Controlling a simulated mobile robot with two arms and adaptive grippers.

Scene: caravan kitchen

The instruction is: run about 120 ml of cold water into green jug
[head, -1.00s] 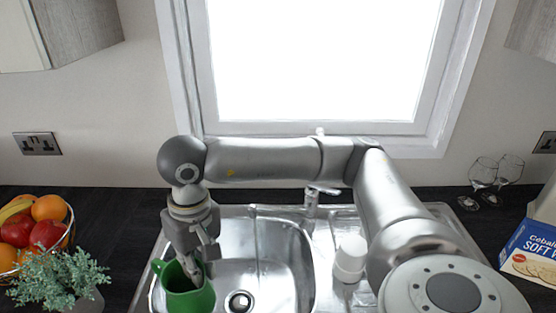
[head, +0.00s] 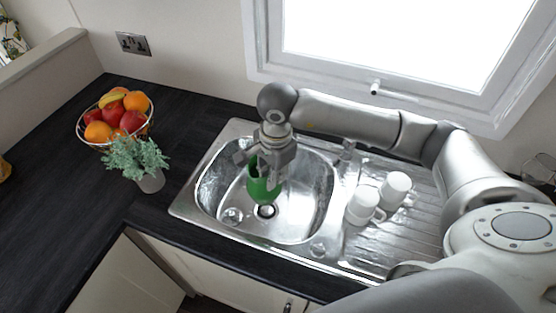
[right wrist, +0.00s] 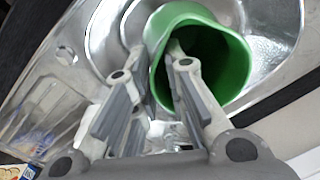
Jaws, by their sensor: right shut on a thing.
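The green jug (head: 265,190) is upright or nearly so in the sink bowl (head: 320,205), beside the drain (head: 266,211). Whether its base touches the bowl is unclear. My right gripper (head: 268,172) reaches down from above and is shut on the jug's wall. In the right wrist view, one finger of the gripper (right wrist: 155,50) is inside the jug (right wrist: 240,65) and the other outside. The jug's inside is dark and I cannot see any water level. The tap (head: 346,150) is partly behind my right arm; no stream shows. My left gripper is not in view.
White mugs (head: 362,205) stand on the drainer right of the bowl. A potted plant (head: 150,180) and a fruit basket (head: 118,118) stand on the dark worktop at left. The worktop between them and the front edge is clear. The window (head: 390,60) is behind.

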